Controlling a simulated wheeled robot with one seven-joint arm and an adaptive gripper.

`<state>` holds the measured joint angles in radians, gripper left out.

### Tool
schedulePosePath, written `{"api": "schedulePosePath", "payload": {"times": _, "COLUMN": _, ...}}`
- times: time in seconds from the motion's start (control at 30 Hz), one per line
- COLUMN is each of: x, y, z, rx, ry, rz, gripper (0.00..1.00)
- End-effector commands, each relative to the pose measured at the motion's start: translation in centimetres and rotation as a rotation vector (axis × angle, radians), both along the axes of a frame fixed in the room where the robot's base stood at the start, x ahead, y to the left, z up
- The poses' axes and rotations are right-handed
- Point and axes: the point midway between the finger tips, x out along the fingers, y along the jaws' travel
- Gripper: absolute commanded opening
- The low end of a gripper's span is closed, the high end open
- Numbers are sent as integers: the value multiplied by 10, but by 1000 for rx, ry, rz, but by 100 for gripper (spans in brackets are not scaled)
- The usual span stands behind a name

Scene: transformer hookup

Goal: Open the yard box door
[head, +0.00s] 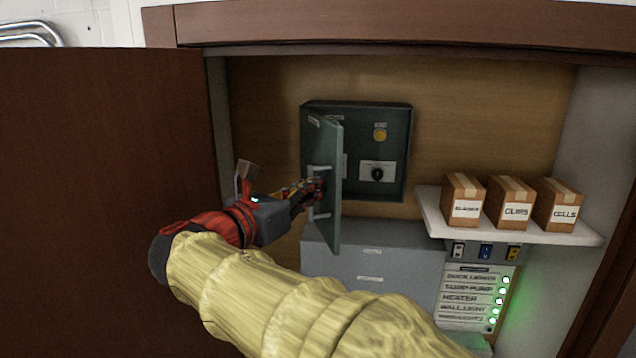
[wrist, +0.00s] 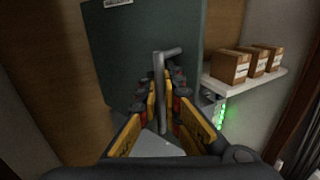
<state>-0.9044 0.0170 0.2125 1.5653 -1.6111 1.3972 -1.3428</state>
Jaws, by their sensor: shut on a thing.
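The yard box (head: 398,150) is a dark green box on the wooden back wall in the head view. Its door (head: 328,135) is hinged at the left and stands open, swung out toward me. Inside show a yellow round light and a black knob on a white plate. My gripper (head: 318,189) is at the door's handle (head: 319,207). In the wrist view the door (wrist: 135,60) fills the upper middle, and the grey bar handle (wrist: 159,85) stands between the fingers of my gripper (wrist: 163,95), which is shut on it.
A white shelf (head: 431,212) with three labelled cardboard boxes (head: 508,205) is to the right. Below it is a panel (head: 466,300) with green lights. A grey cabinet (head: 370,265) stands under the yard box. A large brown door (head: 100,190) stands open at the left.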

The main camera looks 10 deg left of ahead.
Motion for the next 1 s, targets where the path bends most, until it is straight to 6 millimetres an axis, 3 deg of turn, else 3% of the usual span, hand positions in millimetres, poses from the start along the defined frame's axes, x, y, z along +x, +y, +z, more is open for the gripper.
{"api": "schedulePosePath", "payload": {"times": 0.57, "x": 0, "y": 6, "z": -2, "rx": -1, "ry": 3, "rz": 1, "gripper": 0}}
{"api": "schedulePosePath", "payload": {"times": 0.6, "x": 0, "y": 6, "z": -1, "rx": -1, "ry": 3, "rz": 1, "gripper": 8}}
{"api": "schedulePosePath", "payload": {"times": 0.7, "x": 0, "y": 5, "z": -1, "rx": 0, "ry": 1, "rz": 1, "gripper": 14}}
{"api": "schedulePosePath", "payload": {"times": 0.9, "x": 0, "y": 5, "z": -1, "rx": 0, "ry": 1, "rz": 1, "gripper": 25}}
{"api": "schedulePosePath", "payload": {"times": 1.0, "x": 0, "y": 5, "z": -1, "rx": 0, "ry": 1, "rz": 1, "gripper": 25}}
